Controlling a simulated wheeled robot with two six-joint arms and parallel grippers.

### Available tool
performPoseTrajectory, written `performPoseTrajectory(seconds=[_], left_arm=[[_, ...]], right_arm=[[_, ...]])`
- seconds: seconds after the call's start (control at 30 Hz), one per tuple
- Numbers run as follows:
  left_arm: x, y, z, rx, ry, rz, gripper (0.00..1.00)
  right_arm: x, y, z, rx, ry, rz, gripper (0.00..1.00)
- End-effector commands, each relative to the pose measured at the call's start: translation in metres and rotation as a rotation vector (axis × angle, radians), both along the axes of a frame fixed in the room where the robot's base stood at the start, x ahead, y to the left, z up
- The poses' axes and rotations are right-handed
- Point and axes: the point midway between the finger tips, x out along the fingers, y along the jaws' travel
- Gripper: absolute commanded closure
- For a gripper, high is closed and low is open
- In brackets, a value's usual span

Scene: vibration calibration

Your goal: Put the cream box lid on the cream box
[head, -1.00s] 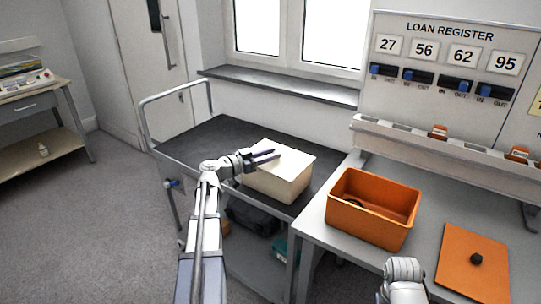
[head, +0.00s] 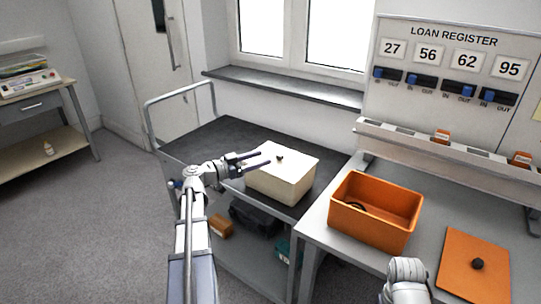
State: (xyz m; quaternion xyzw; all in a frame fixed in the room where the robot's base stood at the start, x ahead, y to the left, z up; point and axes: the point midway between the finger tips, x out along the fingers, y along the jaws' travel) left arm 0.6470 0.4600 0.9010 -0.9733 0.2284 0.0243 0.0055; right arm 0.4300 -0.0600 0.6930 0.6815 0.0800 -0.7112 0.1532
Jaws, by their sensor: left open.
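The cream box (head: 277,188) stands on the dark top of the trolley. The cream box lid (head: 296,161) lies on top of it and looks level, with its small dark knob showing. My left gripper (head: 264,157) is open, its two dark fingers apart and pointing right, just left of the knob. The fingers look clear of the knob, though their exact height over the lid is hard to tell. Part of my right arm shows at the bottom right; its gripper is out of view.
On the grey bench, an open orange box (head: 373,222) holds a dark item. An orange lid (head: 462,255) with a black knob lies to its right. The trolley top (head: 200,148) is clear behind and left of the cream box. The trolley's lower shelf holds a dark bag (head: 254,217).

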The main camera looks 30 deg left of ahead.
Motion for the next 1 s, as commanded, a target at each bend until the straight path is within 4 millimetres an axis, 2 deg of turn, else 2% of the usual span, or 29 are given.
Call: performPoseTrajectory(seconds=[0.1,0.33,1.0], left_arm=[[-0.022,0.01,0.002,0.0,0.0,0.003,0.38],[-0.046,0.023,0.003,0.0,0.0,0.001,0.38],[-0.05,0.025,0.003,0.0,0.0,0.0,0.38]], right_arm=[[0.0,0.0,0.002,0.0,0.0,0.0,0.5],[0.0,0.0,0.003,0.0,0.0,0.0,0.5],[0.0,0.0,0.003,0.0,0.0,0.0,0.5]])
